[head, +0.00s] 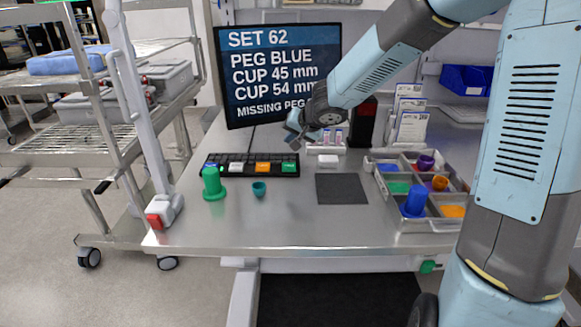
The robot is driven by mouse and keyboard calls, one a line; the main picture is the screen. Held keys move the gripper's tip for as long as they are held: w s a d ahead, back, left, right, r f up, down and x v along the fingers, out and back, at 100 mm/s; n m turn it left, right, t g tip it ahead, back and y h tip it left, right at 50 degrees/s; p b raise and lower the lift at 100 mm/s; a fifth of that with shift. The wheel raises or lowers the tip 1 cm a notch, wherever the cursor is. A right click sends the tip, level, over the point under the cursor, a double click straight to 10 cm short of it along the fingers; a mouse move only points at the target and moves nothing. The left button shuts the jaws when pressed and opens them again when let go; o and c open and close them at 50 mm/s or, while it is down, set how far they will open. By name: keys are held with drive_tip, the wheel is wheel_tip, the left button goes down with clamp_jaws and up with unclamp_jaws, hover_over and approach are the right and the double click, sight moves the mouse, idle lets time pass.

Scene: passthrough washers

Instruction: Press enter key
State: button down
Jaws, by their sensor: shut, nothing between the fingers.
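A black keyboard (224,159) lies on the steel table, left of its middle. Its front row shows larger coloured keys: blue at the left, then a white key (235,167), an orange key (262,167) and a green key (289,168) at the right end. The lettering on them is too small to read, so I cannot tell which is enter. My gripper (294,136) is shut and empty. It points down and left, above and behind the keyboard's right end, apart from the keys. A screen (278,75) behind reads "SET 62", "PEG BLUE", two cup sizes and "MISSING PEG".
A green peg-like piece (213,184) and a small teal cup (259,189) stand in front of the keyboard. A dark mat (342,189) lies right of it. A compartment tray (441,224) with coloured pieces, including a blue peg (415,201), is at the right.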

sight(292, 167)
drive_tip(key=shift+f, duration=0.75)
drive_tip(key=shift+f, duration=2.35)
drive_tip(key=shift+f, duration=0.8)
idle(1.4)
idle(0.4)
drive_tip(key=shift+r, duration=0.9)
drive_tip(key=shift+r, duration=2.45)
